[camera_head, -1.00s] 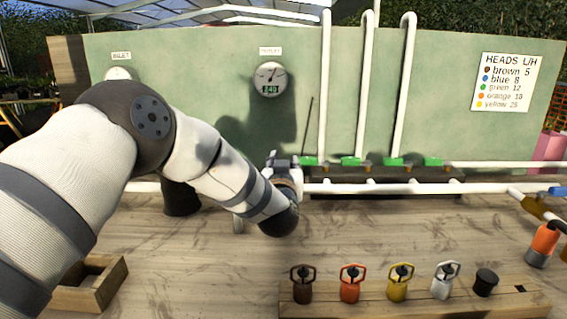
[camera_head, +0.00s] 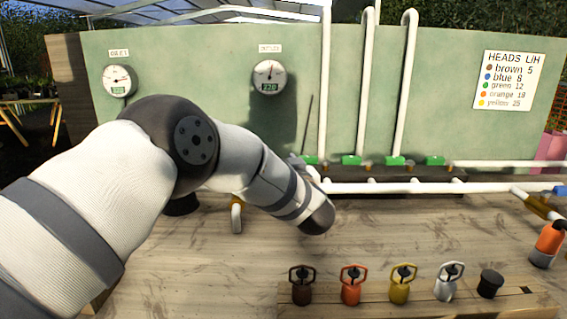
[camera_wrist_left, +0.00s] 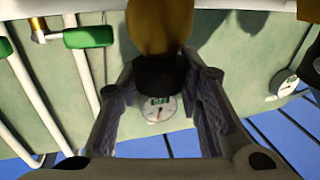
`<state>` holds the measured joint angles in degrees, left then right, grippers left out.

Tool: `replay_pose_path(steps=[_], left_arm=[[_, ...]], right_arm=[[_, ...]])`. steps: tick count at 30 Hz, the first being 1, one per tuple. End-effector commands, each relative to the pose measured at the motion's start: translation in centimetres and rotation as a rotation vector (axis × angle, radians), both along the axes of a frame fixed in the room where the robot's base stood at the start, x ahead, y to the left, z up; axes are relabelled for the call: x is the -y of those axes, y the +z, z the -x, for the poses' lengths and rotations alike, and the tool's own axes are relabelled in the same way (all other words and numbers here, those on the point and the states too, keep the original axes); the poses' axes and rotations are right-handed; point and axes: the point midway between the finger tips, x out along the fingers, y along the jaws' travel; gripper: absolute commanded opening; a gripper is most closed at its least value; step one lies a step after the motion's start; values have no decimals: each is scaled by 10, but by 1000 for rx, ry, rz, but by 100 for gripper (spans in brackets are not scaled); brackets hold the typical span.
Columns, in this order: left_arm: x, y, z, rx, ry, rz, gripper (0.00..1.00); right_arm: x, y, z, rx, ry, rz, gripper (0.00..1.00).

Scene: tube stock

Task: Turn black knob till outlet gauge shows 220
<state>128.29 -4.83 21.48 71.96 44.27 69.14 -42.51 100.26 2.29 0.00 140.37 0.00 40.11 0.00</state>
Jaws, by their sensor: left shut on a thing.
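The outlet gauge (camera_head: 269,77) hangs on the green panel at centre; its green display reads about 220. It also shows upside down in the wrist view (camera_wrist_left: 160,108). The black knob (camera_wrist_left: 158,72) sits below a brass-coloured body (camera_wrist_left: 158,25) in the wrist view. My left gripper (camera_wrist_left: 163,75) has one finger on each side of the knob and is shut on it. In the head view my arm hides the knob and most of the gripper. My right gripper is in neither view.
The inlet gauge (camera_head: 117,80) is on the panel's left. White pipes (camera_head: 402,85) with green valves (camera_head: 395,161) stand right of my arm. Several coloured heads and a black cap (camera_head: 490,283) stand on a wooden rack (camera_head: 375,300) in front. A heads chart (camera_head: 503,82) is at right.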

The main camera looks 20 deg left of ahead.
Motion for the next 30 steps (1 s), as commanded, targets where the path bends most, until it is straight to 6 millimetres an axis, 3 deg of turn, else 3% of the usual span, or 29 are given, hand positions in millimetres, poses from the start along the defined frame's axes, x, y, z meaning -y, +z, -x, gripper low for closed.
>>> replay_pose_path(steps=[1, 2, 4, 14, 24, 30], left_arm=[[1, -1, 0, -3, -2, 1, 5], [1, -2, 0, -3, -3, 1, 37], [1, -1, 0, -3, -3, 1, 53], [0, 4, 0, 0, -1, 1, 53], [0, 79, 0, 2, -2, 2, 53], [1, 99, 0, -2, -2, 1, 53]], right_arm=[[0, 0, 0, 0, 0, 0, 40], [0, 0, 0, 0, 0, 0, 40], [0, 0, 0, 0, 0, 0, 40], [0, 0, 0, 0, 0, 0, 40], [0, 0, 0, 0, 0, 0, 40], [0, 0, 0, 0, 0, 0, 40]])
